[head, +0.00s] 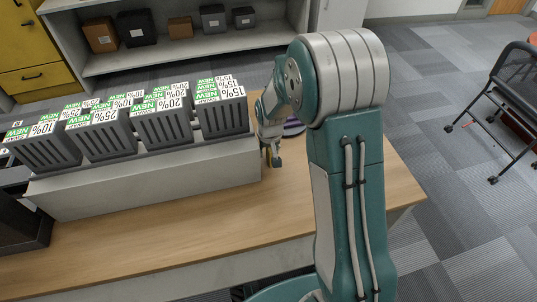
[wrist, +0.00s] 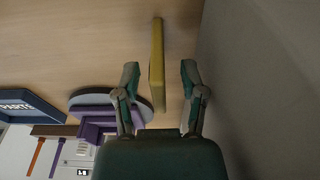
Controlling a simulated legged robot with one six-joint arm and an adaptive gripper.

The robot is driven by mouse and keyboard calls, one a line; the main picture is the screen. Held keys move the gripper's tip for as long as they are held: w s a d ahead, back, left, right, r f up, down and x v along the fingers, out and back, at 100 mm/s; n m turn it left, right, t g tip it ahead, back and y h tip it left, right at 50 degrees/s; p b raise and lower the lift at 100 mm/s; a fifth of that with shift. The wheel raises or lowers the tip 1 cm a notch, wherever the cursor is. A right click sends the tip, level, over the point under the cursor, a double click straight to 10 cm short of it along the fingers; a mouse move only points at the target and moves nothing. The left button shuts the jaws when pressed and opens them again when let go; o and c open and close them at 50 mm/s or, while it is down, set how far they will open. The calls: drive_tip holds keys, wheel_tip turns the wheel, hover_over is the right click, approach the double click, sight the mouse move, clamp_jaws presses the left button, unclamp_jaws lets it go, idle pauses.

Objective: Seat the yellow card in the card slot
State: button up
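The yellow card (wrist: 157,65) appears as a narrow, nearly edge-on strip in the wrist view, over the wooden tabletop. My gripper (wrist: 159,75) is open, with one finger on each side of the card and a visible gap to both. In the head view my gripper (head: 272,161) points down beside the right end of the long pale riser, and a small bit of yellow (head: 267,158) shows at its fingers. I cannot clearly identify the card slot in either view.
A grey wall (wrist: 260,80) stands close right of the fingers. A purple and grey round object (wrist: 88,98) lies to the left, near a dark-blue labelled tray (wrist: 25,106). Several grey bins (head: 165,120) stand on the riser (head: 150,185). The front tabletop (head: 190,235) is clear.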

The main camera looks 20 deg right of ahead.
clamp_jaws()
drive_tip(key=shift+r, duration=0.4)
wheel_tip(320, 180, up, 2)
drive_tip(key=shift+r, duration=0.25)
drive_tip(key=s+r, duration=0.9)
drive_tip(key=s, duration=0.5)
drive_tip(key=shift+r, duration=0.35)
